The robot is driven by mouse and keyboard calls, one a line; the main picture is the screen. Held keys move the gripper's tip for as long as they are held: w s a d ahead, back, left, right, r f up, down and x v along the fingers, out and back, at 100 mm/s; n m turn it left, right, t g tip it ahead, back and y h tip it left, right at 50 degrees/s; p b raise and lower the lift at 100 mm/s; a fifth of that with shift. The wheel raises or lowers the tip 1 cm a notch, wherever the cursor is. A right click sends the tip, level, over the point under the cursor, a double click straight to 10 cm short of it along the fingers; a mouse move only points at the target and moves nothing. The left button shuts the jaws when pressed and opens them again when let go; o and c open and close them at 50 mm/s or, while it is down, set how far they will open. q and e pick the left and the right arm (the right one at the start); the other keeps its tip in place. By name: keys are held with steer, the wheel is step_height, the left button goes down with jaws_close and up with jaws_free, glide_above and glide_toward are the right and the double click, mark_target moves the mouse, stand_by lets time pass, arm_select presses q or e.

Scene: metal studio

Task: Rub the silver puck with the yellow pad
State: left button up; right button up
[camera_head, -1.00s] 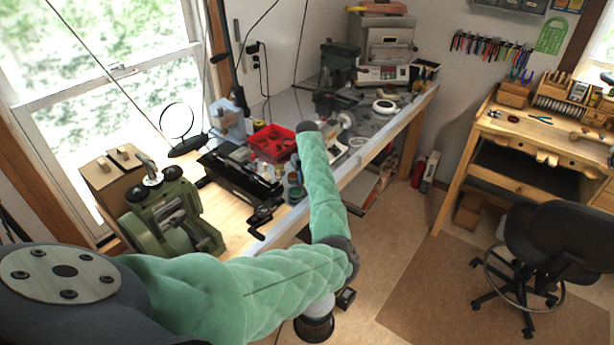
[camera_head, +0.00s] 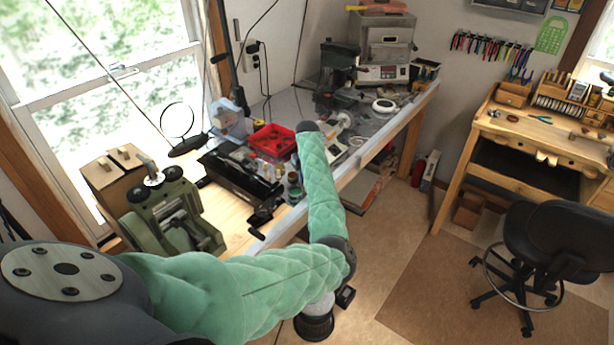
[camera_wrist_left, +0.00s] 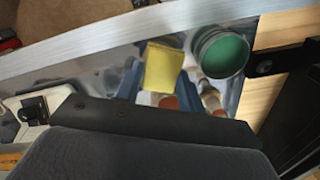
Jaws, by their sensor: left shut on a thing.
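The yellow pad (camera_wrist_left: 163,67) shows in the left wrist view as a small yellow square above the middle. My left gripper (camera_wrist_left: 160,90) is shut on it, with the dark palm filling the bottom of that view. In the head view my left arm comes in from the left and bends up over the bench's front edge; its forearm hides the gripper and the pad there. I cannot make out the silver puck in either view. Reflective metal shows around the pad, but I cannot tell what it belongs to. My right gripper is not in view.
A green-topped jar (camera_wrist_left: 221,53) is close to the pad. On the bench are a red tray (camera_head: 271,140), a black toolbox (camera_head: 240,178) and a green rolling mill (camera_head: 172,215). A kiln (camera_head: 384,45) stands at the back. A chair (camera_head: 556,240) stands at right.

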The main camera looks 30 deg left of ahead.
arm_select(q)
steer(key=shift+w+d, duration=0.3)
steer(key=shift+w, duration=0.2)
steer(key=shift+s+a, duration=0.1)
steer(key=shift+s, duration=0.05)
steer(key=shift+s+a, duration=0.35)
steer(key=shift+s, duration=0.3)
steer(key=shift+w, duration=0.15)
steer(key=shift+w+d, duration=0.45)
steer(key=shift+w, duration=0.2)
steer(key=shift+s+a, duration=0.45)
steer(key=shift+s, duration=0.3)
steer(key=shift+w, duration=0.1)
